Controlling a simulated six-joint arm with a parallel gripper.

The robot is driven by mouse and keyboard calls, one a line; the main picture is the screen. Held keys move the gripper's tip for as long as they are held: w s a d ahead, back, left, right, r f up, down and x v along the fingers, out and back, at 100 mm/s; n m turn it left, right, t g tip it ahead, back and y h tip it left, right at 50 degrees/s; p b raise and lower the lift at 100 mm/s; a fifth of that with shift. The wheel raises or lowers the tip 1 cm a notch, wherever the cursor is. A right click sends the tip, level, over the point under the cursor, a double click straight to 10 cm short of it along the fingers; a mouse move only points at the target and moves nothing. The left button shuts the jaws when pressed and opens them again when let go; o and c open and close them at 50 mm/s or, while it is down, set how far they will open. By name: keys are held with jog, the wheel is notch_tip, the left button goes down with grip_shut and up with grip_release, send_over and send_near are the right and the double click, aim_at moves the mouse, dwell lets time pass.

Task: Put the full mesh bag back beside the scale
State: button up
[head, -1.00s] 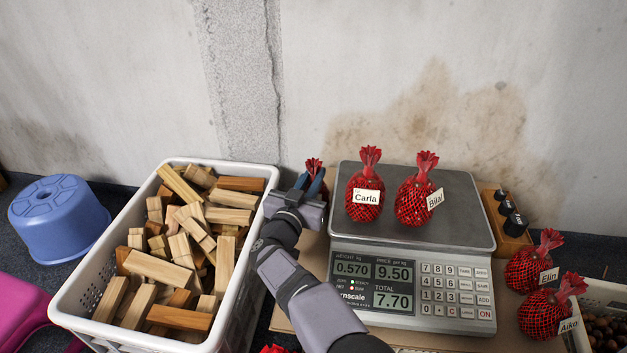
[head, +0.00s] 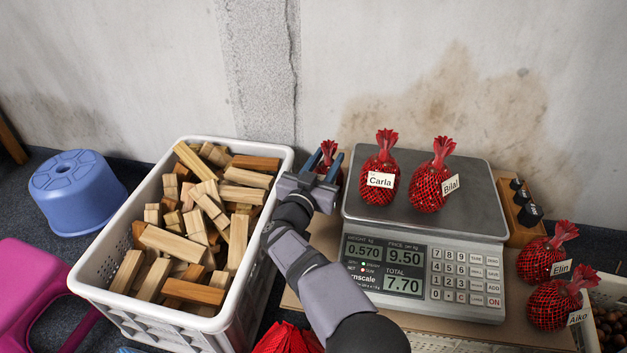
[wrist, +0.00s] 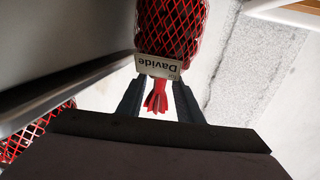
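A full red mesh bag labelled "Davide" (wrist: 170,30) stands just left of the scale (head: 425,243). In the head view the bag (head: 329,150) is partly hidden behind my gripper (head: 324,162). In the wrist view my gripper (wrist: 158,88) is open, one finger on each side of the bag's tied red top, with gaps showing beside it. Two more full bags, Carla (head: 379,168) and Bilal (head: 432,187), stand on the scale's plate. The scale reads 0.570, 9.50 and 7.70.
A white crate of wooden blocks (head: 282,172) stands close left of my arm. Bags Elin (head: 540,262) and Aiko (head: 550,306) lie right of the scale. A wooden holder with black pieces (head: 517,232) is behind them. Red mesh (head: 285,338) lies at the front.

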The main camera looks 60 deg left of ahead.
jog(key=p+v, duration=0.4)
jog(key=v, duration=0.7)
jog(key=shift+p, duration=0.3)
jog(key=shift+d+r, duration=0.1)
jog(key=shift+r, duration=0.05)
